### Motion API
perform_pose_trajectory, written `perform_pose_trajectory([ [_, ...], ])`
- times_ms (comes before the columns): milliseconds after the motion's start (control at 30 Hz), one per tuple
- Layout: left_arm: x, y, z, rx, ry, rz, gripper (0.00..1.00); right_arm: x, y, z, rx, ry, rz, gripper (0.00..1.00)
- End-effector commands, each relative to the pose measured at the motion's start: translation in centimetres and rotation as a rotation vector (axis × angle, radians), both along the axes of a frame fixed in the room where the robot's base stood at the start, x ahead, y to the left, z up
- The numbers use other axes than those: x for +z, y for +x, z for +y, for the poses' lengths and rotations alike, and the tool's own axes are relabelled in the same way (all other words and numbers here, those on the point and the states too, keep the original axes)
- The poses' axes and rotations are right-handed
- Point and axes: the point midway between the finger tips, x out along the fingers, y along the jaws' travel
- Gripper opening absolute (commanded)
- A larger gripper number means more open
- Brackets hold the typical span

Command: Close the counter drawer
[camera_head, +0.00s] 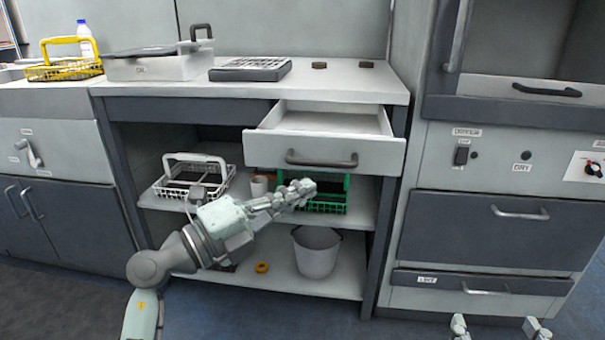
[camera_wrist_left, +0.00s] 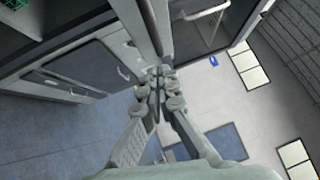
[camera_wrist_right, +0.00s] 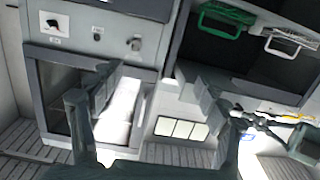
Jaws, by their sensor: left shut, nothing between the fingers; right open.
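The counter drawer (camera_head: 350,153) is pulled out under the right part of the counter top. It looks empty inside, with a dark bar handle (camera_head: 322,160) on its pale front. My left gripper (camera_head: 308,188) is shut and empty, below the handle in the head view and overlapping the green basket. I cannot tell how far it is from the drawer front. Its closed fingertips also show in the left wrist view (camera_wrist_left: 156,73). My right gripper (camera_head: 500,324) is open at the lower right, well apart from the drawer. Its spread fingers show in the right wrist view (camera_wrist_right: 153,92).
On the shelves below are a white basket (camera_head: 199,157), a green basket (camera_head: 322,208), a small cup (camera_head: 259,187) and a grey bucket (camera_head: 316,252). A cabinet with handles (camera_head: 495,235) stands right of the counter. A dark grated tray (camera_head: 250,75) is on top.

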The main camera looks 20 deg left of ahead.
Motion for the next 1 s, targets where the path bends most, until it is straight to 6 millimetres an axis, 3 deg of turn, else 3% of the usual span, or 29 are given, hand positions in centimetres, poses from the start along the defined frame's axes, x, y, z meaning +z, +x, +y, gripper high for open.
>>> perform_pose_trajectory([
  [100, 0.5, 2.0, 0.5, 0.002, 0.000, -0.004, 0.00, 0.1, 0.0, 0.1, 0.002, 0.004, -0.009, 0.76],
  [300, 0.7, 3.6, 1.0, 0.001, 0.000, -0.001, 0.00, 0.6, 0.0, 0.3, 0.006, 0.014, -0.031, 0.76],
  [833, 0.8, 4.0, 1.1, 0.002, 0.000, 0.000, 0.00, 0.7, 0.0, 0.3, 0.006, 0.013, -0.027, 0.76],
  [1000, 1.0, 5.3, 1.5, 0.002, 0.000, 0.000, 0.00, -1.8, -0.1, -1.2, -0.022, -0.044, 0.092, 0.76],
])
